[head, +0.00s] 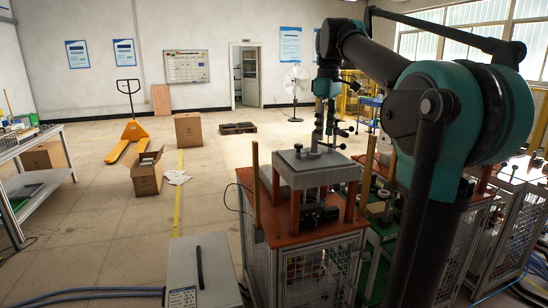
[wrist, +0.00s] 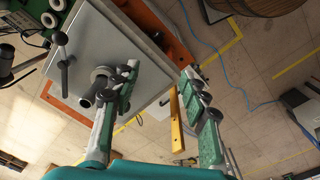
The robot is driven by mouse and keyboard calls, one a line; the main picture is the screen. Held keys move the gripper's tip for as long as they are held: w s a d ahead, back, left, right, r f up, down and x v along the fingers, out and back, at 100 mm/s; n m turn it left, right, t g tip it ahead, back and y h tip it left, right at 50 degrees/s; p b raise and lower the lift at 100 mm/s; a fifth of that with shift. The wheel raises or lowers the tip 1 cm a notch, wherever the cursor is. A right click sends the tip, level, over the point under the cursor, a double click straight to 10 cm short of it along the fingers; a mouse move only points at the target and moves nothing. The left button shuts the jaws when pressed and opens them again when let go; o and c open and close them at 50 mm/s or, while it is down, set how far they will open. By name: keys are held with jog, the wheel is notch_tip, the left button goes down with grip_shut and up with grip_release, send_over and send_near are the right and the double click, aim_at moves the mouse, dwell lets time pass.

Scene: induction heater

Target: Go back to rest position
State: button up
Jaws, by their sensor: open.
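My gripper (wrist: 160,76) is open in the wrist view, with two jointed green and grey fingers spread apart and nothing between them. In the head view my gripper (head: 329,137) hangs from my arm above the grey plate (head: 291,157) of the induction heater. This plate rests on reddish posts over an orange-red tabletop (head: 275,236). In the wrist view a dark metal rod (wrist: 88,100) stands on the plate beside the left finger, which partly hides it. I cannot tell whether they touch. My arm hides much of the right side.
A wooden post (head: 256,190) stands at the table's left corner. A grey box (head: 202,270) with a black handle is at the front. A workbench (head: 40,185) is at far left.

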jog(key=s+d+f+m+t, duration=0.1)
jog(key=s+f+m, duration=0.15)
jog(key=f, duration=0.75)
jog(key=s+d+f+m+t, duration=0.1)
jog(key=s+f+m, duration=0.15)
jog(key=f, duration=0.85)
jog(key=s+d+f+m+t, duration=0.1)
jog(key=s+f+m, duration=0.4)
jog(key=s+f, duration=1.2)
notch_tip(320, 180, down, 4)
jog(key=shift+s+d+r+t, duration=0.15)
jog(key=shift+d+r+t, duration=0.05)
jog(key=shift+d+t, duration=0.2)
jog(key=shift+a, duration=0.1)
